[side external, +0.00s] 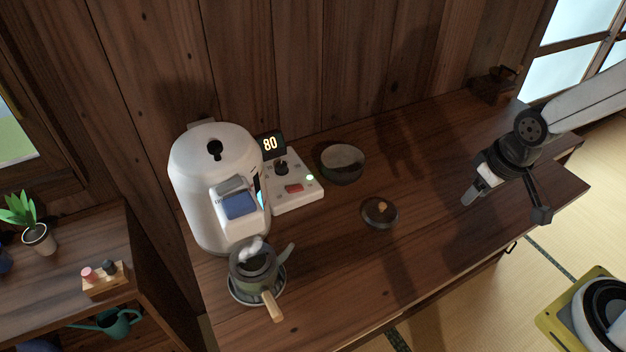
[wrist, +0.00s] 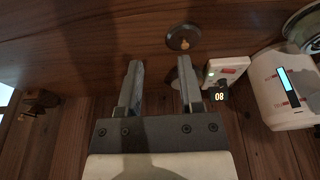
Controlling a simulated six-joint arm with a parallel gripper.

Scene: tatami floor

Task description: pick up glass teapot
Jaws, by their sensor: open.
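The glass teapot (side external: 256,272) is a small dark see-through pot with a spout and a pale wooden handle (side external: 272,306). It stands upright on a round base at the front left of the wooden counter, with whitish steam above it. In the wrist view only part of a round rim (wrist: 303,22) shows at the upper right corner, probably the teapot or its base. My gripper (side external: 474,192) is open and empty over the right part of the counter, far from the teapot. In the wrist view its two fingers (wrist: 160,64) are spread apart with nothing held.
A white machine (side external: 212,165) stands right behind the teapot. A control box (side external: 295,190) with an "80" display, a dark bowl (side external: 342,163) and a dark lid-like disc (side external: 380,213) lie between it and my gripper. The counter's front middle is clear.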

